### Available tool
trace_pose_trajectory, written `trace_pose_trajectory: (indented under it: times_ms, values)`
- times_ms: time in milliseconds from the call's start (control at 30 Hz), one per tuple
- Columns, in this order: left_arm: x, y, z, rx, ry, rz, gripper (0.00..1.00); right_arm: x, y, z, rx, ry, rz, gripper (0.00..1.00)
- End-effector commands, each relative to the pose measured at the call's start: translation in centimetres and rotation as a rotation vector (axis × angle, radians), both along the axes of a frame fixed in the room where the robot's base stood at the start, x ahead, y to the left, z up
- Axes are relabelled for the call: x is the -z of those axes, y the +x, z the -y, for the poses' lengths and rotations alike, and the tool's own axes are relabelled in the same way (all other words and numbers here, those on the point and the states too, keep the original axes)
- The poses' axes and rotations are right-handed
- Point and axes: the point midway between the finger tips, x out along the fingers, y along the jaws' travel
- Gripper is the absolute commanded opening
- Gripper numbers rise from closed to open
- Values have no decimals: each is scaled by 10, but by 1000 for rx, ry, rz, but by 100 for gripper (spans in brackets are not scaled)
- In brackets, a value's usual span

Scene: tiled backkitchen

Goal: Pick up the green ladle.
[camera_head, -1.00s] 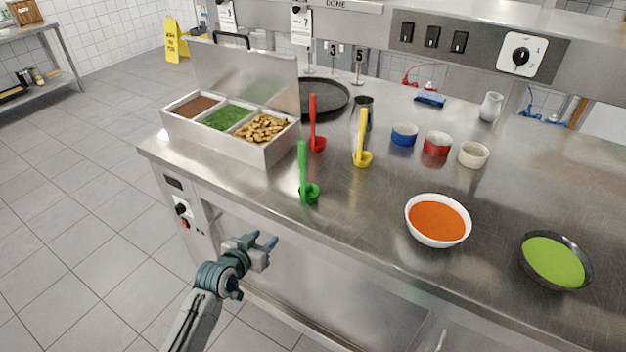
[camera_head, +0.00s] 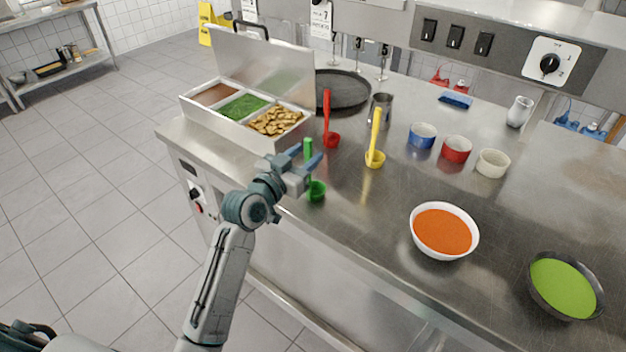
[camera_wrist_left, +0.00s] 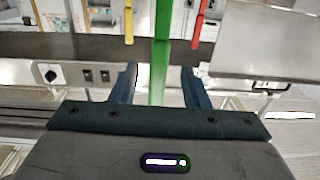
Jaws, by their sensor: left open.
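The green ladle (camera_head: 316,191) stands upright on the steel counter near its front edge, its bowl at the bottom and its handle rising. My left gripper (camera_head: 308,158) is open, with its blue fingers at the handle, one on either side in the head view. The gripper hides part of the handle. In the left wrist view the green handle (camera_wrist_left: 159,60) runs vertically between the two open fingers (camera_wrist_left: 159,85), with a gap on each side. My right gripper is not in view.
A red ladle (camera_head: 327,120) and a yellow ladle (camera_head: 375,145) stand close behind. A steel food container (camera_head: 250,131) with its lid raised is at the left. An orange soup bowl (camera_head: 443,232) and a green soup bowl (camera_head: 565,285) stand to the right.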

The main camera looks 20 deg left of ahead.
Motion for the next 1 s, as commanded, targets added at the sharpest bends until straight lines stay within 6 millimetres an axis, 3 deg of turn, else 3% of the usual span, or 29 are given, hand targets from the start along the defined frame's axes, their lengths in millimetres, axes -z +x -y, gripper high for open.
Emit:
trace_pose_trajectory:
  times_ms: [33,200,500,733,1000]
  values:
    - [-7,9,4,0,-4,0,42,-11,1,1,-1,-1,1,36]
    - [-4,29,12,0,-2,-1,42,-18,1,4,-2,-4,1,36]
    - [-2,34,13,0,-1,1,42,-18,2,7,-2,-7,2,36]
    - [-1,34,13,0,-1,1,0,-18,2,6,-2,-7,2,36]
    - [-2,34,13,0,0,1,0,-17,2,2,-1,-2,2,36]
